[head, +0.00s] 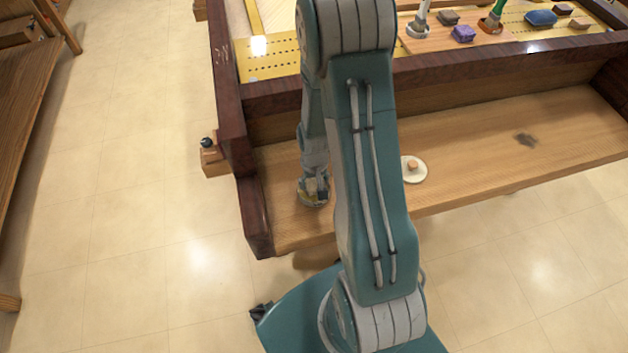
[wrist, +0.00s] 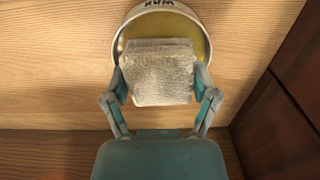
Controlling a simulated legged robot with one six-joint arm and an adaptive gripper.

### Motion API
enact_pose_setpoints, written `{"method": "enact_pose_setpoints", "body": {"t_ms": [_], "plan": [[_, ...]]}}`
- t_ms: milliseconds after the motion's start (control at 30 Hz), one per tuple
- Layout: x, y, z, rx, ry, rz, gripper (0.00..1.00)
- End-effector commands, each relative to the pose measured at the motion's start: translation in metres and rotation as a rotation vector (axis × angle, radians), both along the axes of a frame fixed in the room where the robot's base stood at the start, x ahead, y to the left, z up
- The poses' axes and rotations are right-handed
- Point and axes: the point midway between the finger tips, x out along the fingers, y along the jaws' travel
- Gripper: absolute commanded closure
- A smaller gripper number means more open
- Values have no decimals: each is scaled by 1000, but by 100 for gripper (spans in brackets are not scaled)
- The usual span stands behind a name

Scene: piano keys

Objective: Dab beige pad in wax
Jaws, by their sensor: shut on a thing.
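My gripper (wrist: 161,88) is shut on a beige pad (wrist: 160,72), a textured, roughly square block between its two fingers. The pad is over a round wax tin (wrist: 160,8) with a pale rim, yellowish inside and dark lettering that seems to read "WAX" upside down. The pad hides much of the tin, and I cannot tell whether it touches the wax. In the head view my gripper (head: 314,186) is low over the wooden key bed (head: 470,150) near its left end, with the tin (head: 313,203) right under it.
A pale round dish (head: 414,178) with a small tan piece on it stands to the right on the bed. A dark wooden side wall (head: 235,150) rises at the left. Brushes, a purple block (head: 463,34) and a blue item (head: 540,18) lie on the upper deck.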

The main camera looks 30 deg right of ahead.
Motion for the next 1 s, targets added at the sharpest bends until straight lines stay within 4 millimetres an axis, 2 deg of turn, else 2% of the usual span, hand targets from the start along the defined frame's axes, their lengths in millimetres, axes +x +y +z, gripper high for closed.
{"method": "enact_pose_setpoints", "body": {"t_ms": [1000], "plan": [[0, 0, -7, 0, 0, 0, 62]]}}
